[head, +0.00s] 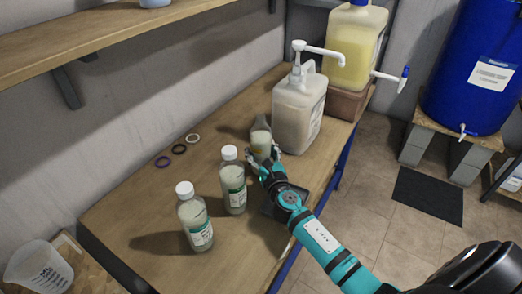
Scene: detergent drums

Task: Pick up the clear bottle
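An uncapped clear bottle (261,134) with pale contents stands on the wooden table in the head view, just left of the pump jug. My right gripper (264,158) is at its lower part, with fingertips on either side. Whether they press on the bottle is too small to tell. The gripper hides the bottle's base. Two white-capped clear bottles with green and white labels stand to the left: one nearer the gripper (233,182), one closer to the camera (194,219). My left gripper is not in view.
A large pump jug (298,110) stands close behind the gripper, with a yellow-filled container (356,45) beyond. Three rings (179,149) lie near the wall. A dark flat item (290,204) lies under my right arm. A blue drum (474,65) is at right.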

